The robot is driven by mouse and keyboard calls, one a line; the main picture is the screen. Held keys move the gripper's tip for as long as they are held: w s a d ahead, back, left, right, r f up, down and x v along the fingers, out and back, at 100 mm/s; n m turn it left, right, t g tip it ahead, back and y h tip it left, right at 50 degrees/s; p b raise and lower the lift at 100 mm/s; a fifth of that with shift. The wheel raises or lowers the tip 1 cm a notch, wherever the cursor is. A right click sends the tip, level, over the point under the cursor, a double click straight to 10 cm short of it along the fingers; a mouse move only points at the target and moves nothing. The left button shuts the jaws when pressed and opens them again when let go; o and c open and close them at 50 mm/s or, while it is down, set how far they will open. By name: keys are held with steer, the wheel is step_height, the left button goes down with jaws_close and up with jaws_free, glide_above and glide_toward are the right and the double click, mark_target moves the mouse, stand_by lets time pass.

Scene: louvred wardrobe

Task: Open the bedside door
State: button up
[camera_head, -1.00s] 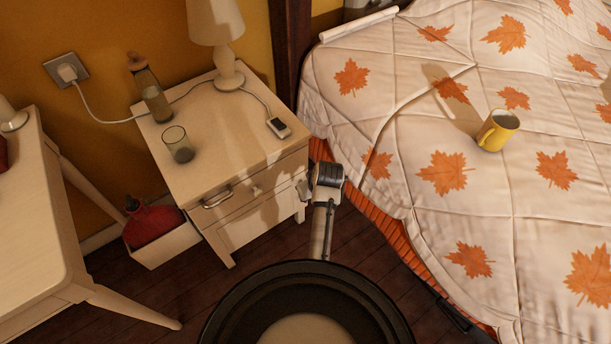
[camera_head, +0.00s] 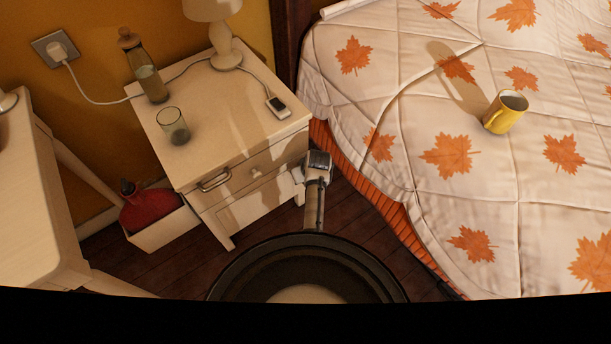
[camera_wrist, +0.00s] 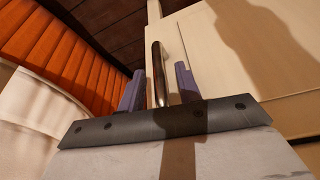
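The cream bedside cabinet (camera_head: 215,130) stands left of the bed in the head view. It has a top drawer with a metal handle (camera_head: 214,180), and the bedside door (camera_head: 246,213) below looks shut. My gripper (camera_wrist: 160,88) is at the cabinet's right front; in the head view my wrist (camera_head: 318,162) hides its fingers. In the wrist view the two purple-grey fingers stand open, one on each side of an upright metal bar handle (camera_wrist: 156,68) on a cream panel (camera_wrist: 222,55). Small gaps show between the bar and the fingers.
A box (camera_head: 160,228) and a table (camera_head: 35,200) are left.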

steer(key=shift+w+f, duration=0.15)
steer(key=shift+f, duration=0.25)
jaws_close()
